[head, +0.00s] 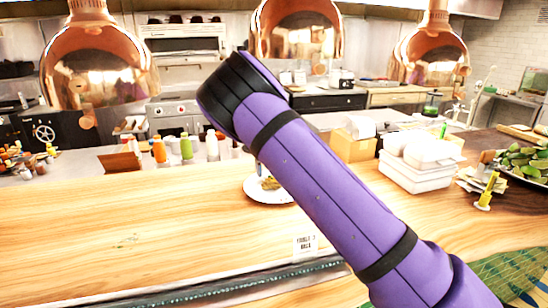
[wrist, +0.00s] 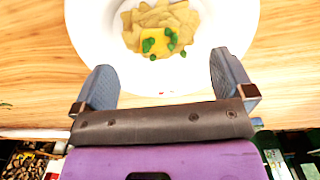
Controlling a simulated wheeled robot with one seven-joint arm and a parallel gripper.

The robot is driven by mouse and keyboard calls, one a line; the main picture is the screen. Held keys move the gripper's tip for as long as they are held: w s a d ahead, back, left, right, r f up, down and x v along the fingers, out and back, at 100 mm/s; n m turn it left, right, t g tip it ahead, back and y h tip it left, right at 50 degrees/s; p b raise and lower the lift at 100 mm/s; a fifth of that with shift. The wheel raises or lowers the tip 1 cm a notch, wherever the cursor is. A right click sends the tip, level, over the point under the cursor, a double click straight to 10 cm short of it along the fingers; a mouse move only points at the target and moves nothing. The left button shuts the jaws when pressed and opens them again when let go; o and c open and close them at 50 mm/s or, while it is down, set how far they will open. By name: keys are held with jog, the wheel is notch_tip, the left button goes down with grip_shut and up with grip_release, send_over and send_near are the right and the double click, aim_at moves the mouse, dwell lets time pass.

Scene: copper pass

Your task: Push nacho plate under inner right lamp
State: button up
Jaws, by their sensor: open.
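The nacho plate (head: 262,188) is white and stands on the wooden counter, partly hidden behind my purple arm in the head view. In the wrist view the plate (wrist: 220,22) fills the upper middle, with chips, yellow cheese and green bits at its centre. My gripper (wrist: 162,85) is open in the wrist view, its two grey fingers apart at the plate's near rim, with nothing held between them. I cannot tell whether they touch it. Copper lamps hang at the left (head: 97,70), the middle (head: 296,40) and the right (head: 432,55) in the head view.
White stacked containers (head: 418,165) and a cardboard box (head: 352,145) stand right of the plate. Sauce bottles (head: 186,147) line the counter's far side. A small sign (head: 305,245) stands near the front edge. The wooden counter (head: 120,215) is clear on the left.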

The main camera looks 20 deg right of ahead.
jog(key=shift+f, duration=1.95)
